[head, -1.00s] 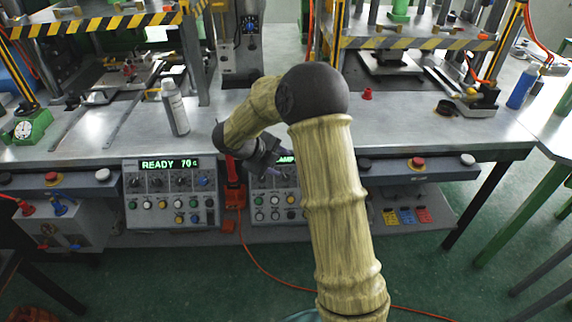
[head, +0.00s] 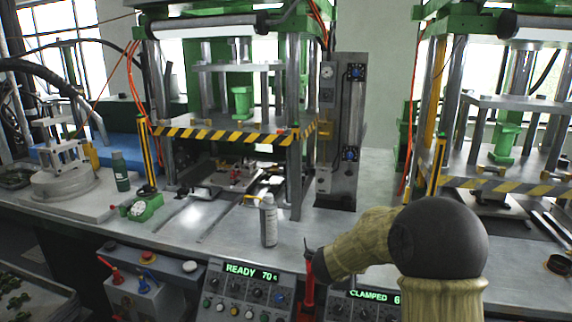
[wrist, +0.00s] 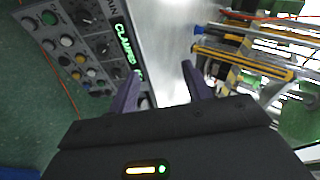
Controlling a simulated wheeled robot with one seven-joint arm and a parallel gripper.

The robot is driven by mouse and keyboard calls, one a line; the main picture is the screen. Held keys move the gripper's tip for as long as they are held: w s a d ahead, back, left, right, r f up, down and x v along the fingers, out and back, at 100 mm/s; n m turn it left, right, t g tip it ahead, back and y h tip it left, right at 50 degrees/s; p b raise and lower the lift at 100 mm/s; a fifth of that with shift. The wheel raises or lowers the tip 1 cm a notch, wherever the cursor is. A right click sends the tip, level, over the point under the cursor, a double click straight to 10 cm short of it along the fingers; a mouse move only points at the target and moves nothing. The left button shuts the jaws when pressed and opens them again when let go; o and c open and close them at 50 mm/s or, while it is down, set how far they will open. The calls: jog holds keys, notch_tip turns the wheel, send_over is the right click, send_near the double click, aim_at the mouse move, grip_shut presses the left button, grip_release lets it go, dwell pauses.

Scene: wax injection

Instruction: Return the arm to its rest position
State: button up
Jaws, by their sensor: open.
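My arm, in a yellowish ribbed cover with a dark round joint, rises at the lower right of the head view. My gripper (wrist: 160,85) shows in the wrist view with its two dark purple fingers spread apart and nothing between them. It faces the bench edge, between a control panel and a press. In the head view the fingers are hidden or too small to make out.
Control panels (head: 243,290) front the metal bench (head: 190,225). A spray bottle (head: 268,222) stands on it. Presses with striped bars (head: 225,136) and a grey column (head: 340,130) stand behind. A red handle (head: 309,278) is close to my arm.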

jog(key=s+a+r+n+y+p, duration=0.5)
jog(key=s+n, duration=0.3)
jog(key=n, duration=0.4)
jog(key=s+d+n+g+y+p, duration=0.1)
jog(key=s+n+g, duration=0.5)
jog(key=s, duration=1.3)
jog(key=d+n+p, duration=0.1)
jog(key=n, duration=0.2)
jog(key=shift+s+f+n+p, duration=0.3)
jog(key=shift+s+f, duration=0.05)
